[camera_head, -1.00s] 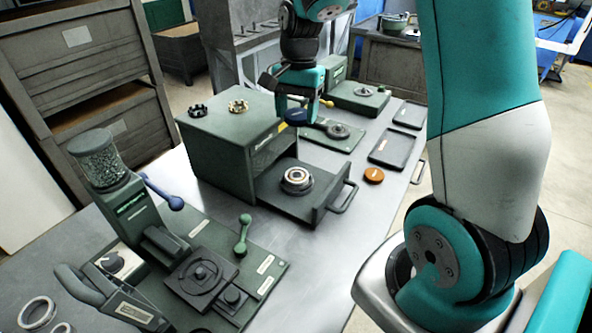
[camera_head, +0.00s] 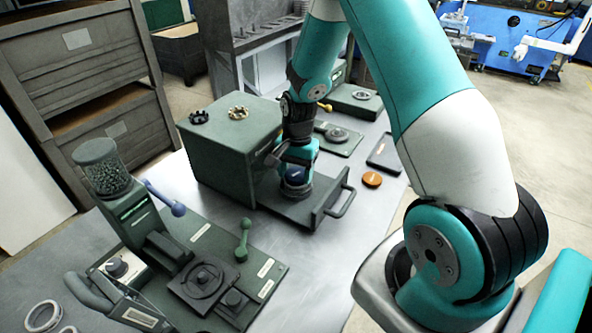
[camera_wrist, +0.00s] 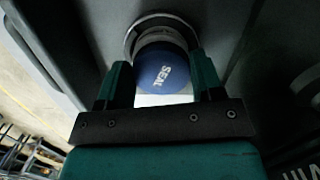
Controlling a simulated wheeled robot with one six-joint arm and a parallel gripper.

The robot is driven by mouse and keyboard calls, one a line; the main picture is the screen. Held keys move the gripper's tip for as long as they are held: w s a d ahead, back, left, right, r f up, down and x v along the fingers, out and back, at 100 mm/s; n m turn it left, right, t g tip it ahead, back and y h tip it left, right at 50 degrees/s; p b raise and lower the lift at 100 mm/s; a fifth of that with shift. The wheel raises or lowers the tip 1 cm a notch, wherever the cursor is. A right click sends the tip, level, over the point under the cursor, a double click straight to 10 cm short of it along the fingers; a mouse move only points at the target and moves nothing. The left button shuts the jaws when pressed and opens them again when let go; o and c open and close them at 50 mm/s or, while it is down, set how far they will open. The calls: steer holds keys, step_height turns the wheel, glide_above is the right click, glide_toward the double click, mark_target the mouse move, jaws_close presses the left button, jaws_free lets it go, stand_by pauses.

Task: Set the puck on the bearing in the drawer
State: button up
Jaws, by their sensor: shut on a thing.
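My gripper (camera_head: 296,176) is over the open drawer (camera_head: 331,198) of the green box, pointing down. In the wrist view its two green fingers (camera_wrist: 162,72) are shut on a blue puck marked SEAL (camera_wrist: 165,74). The pale metal bearing (camera_wrist: 152,19) shows as a ring just beyond the puck, partly covered by it. The puck appears in line with the bearing or very close to it; I cannot tell whether they touch. In the head view my gripper hides most of the bearing.
The green box (camera_head: 218,150) stands behind the drawer. An orange disc (camera_head: 372,180) lies on the table right of the drawer handle (camera_head: 343,202). A machine with a bead-filled jar (camera_head: 103,170) is at the left.

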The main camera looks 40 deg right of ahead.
mark_target(297, 172)
steer(key=o, duration=0.6)
steer(key=shift+f, duration=0.1)
step_height(297, 172, up, 12)
steer(key=d+b, duration=0.1)
steer(key=b, duration=0.1)
steer(key=s+a+r+n, duration=0.3)
steer(key=a+n, duration=0.1)
steer(key=a, duration=0.2)
steer(key=s+a+r+n, duration=0.3)
steer(key=a+r+n, duration=0.1)
steer(key=a, duration=0.2)
steer(key=s+a+r+n+y, duration=0.1)
steer(key=s+a+n, duration=0.2)
steer(key=s, duration=0.2)
steer(key=s+a+r+n+y, duration=0.1)
steer(key=s+a+n, duration=0.3)
steer(key=s, duration=0.1)
steer(key=s+a+r+n+y, duration=0.1)
steer(key=s+a+n, duration=0.3)
steer(key=s, duration=0.2)
steer(key=shift+r+t, duration=0.1)
steer(key=shift+t, duration=0.2)
